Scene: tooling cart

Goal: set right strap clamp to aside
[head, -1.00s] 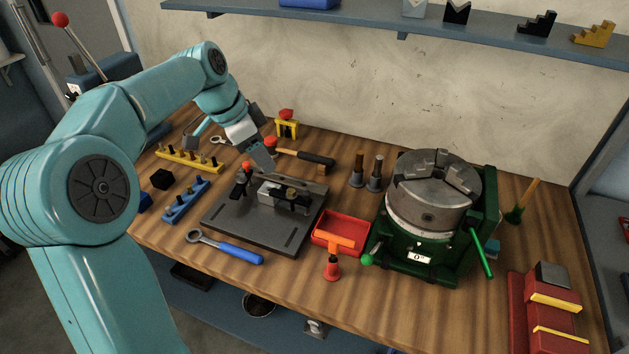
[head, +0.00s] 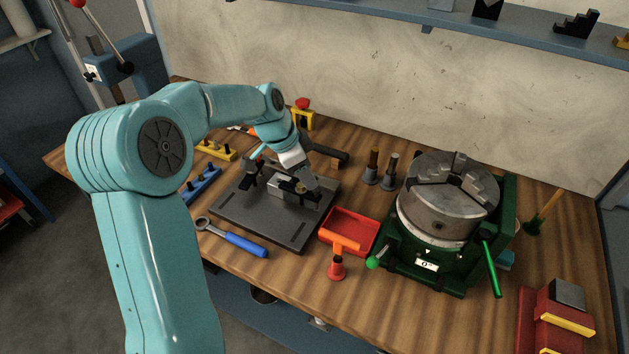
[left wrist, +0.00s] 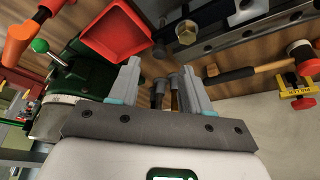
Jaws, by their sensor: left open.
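The right strap clamp (head: 299,187) is a dark strap with a brass nut, at the right side of the silver workpiece (head: 280,189) on the dark fixture plate (head: 240,215). In the left wrist view the clamp (left wrist: 186,32) is at the top, beyond the fingertips. My left gripper (head: 313,192) points down at the clamp's right end in the head view. Its two fingers (left wrist: 162,68) are apart with nothing between them. The wrist hides part of the plate's back edge. The left strap clamp (head: 250,181) stands at the workpiece's other side. My right gripper is not in view.
A red tray (head: 348,228) and an orange-red tool (head: 338,262) lie right of the plate, then the green-based chuck (head: 445,205). Two upright studs (head: 381,168) and a hammer (head: 330,153) are behind. A blue-handled wrench (head: 240,242) lies in front.

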